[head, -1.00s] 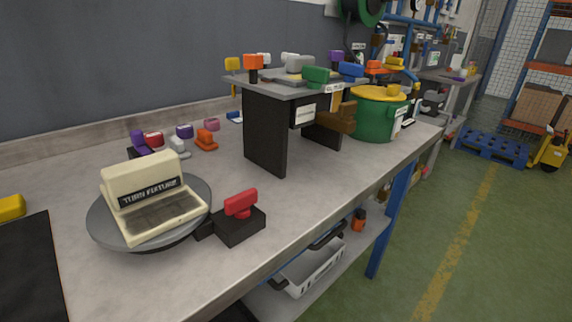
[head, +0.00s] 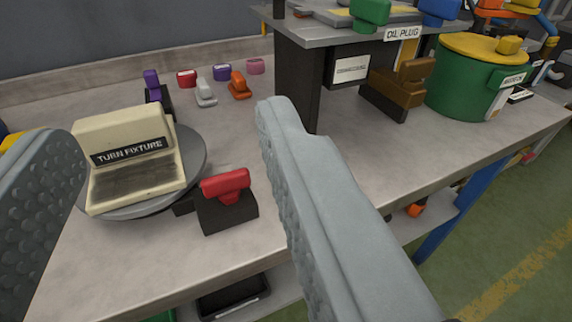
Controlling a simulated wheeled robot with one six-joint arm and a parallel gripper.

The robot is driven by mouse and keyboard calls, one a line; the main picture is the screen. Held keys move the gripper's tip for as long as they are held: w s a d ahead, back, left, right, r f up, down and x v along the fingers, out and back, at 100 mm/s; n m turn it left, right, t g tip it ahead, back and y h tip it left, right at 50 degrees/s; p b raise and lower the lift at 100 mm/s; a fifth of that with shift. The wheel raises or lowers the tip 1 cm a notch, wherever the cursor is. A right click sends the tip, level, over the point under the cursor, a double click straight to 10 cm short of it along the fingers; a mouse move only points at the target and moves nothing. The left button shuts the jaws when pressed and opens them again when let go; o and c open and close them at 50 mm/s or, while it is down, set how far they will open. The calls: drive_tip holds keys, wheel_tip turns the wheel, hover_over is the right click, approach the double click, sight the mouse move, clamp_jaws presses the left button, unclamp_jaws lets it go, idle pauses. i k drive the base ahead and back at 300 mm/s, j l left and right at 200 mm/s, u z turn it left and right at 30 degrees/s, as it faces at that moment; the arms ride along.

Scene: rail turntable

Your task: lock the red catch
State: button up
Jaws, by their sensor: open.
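The red catch (head: 226,186) is a red handle on a black block (head: 228,213) at the front of the workbench, beside the turntable. The round grey turntable (head: 196,160) carries a cream fixture (head: 130,150) labelled "TURN FIXTURE". A dark piece joins the block's left side near the turntable's edge; whether it touches the turntable I cannot tell. My gripper (head: 170,135) is open and empty. Its grey fingers stand large in the foreground, one at the left edge and one right of centre, with the catch beyond and between them.
A raised stand (head: 298,80) with coloured handles is behind the right finger. A green bin (head: 462,85) with a yellow lid stands at the right. Several small coloured clamps, including an orange one (head: 238,86), lie behind the turntable. The bench (head: 375,150) is clear right of the catch.

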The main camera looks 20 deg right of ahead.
sight(226, 186)
drive_tip(key=k+l+u, duration=0.15)
drive_tip(key=l+u, duration=0.15)
drive_tip(key=u, duration=0.15)
drive_tip(key=k+l+u, duration=0.2)
drive_tip(key=u, duration=0.25)
